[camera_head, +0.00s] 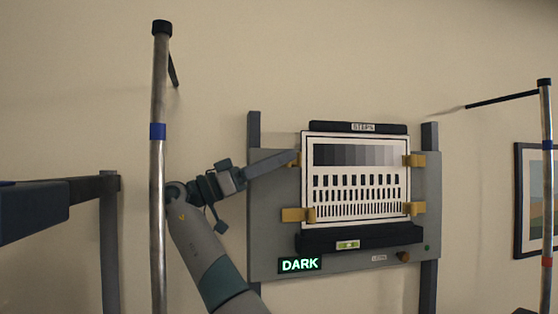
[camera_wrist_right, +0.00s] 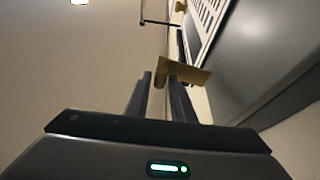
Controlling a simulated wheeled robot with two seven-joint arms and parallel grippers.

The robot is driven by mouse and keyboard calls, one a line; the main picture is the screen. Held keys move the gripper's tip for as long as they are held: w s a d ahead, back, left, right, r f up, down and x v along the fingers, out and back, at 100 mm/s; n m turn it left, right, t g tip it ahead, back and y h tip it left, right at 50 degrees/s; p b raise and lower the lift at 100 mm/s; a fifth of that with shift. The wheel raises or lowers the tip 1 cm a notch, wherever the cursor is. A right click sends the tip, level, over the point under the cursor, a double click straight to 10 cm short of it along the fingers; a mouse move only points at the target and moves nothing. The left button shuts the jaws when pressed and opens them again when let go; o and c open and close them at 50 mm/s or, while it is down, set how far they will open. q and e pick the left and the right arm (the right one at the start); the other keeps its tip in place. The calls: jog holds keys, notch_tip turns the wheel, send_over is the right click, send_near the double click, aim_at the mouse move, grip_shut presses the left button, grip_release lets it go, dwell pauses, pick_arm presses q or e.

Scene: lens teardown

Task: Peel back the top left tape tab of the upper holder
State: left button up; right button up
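The upper holder (camera_head: 358,127), a dark bar labelled "STEPS", runs along the top of a white chart (camera_head: 340,140) with grey steps and black bars. The top left tape tab (camera_head: 292,163) is tan and mostly hidden behind my right gripper (camera_head: 296,155) in the head view. In the right wrist view, the tab (camera_wrist_right: 190,76) lies at the tips of my right gripper (camera_wrist_right: 160,76). A bent end of it shows between the fingers. A gap shows between the fingers, so they are open; contact with the tab is unclear. My left gripper is not in view.
Other tan tabs sit at the top right (camera_head: 414,160), lower left (camera_head: 297,214) and lower right (camera_head: 414,208). A lower black bar (camera_head: 320,241) holds a level. A "DARK" sign (camera_head: 300,264) is at the panel's (camera_head: 270,240) lower left. A metal pole (camera_head: 158,110) stands left.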

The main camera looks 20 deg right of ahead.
jog(key=s+d+r+b, duration=0.6)
jog(key=s+r+b, duration=0.2)
jog(key=r, duration=0.3)
jog(key=shift+s+d, duration=0.4)
jog(key=shift+s, duration=0.35)
dwell(0.6)
